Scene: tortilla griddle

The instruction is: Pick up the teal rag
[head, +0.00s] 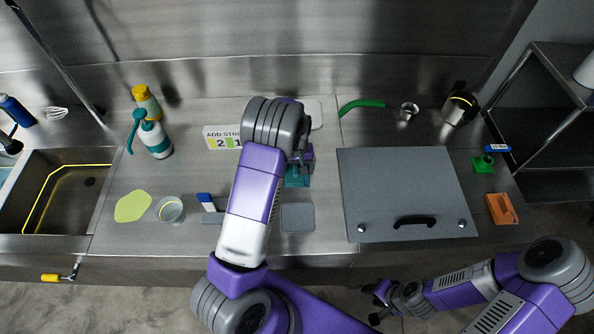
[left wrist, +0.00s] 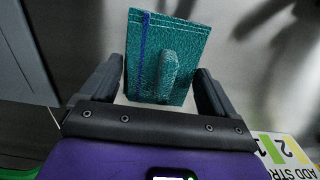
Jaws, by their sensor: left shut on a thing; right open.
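The teal rag (head: 297,181) shows only in part in the head view, just below my left gripper (head: 306,160). In the left wrist view the teal rag (left wrist: 184,38) is a flat stitched rectangle with a dark blue stripe and a raised ridge in its middle. It lies between the two dark fingers of my left gripper (left wrist: 161,82), which is shut on it. Whether the rag is clear of the counter I cannot tell. My right gripper (head: 379,301) is open and empty, low in front of the counter.
A grey griddle plate (head: 405,185) with a black handle is right of the rag. A grey square (head: 298,218) lies in front. A numbered sign (head: 221,137) stands at left, also in the wrist view. A glass cup (head: 171,210) and bottles (head: 150,134) are further left, near the sink.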

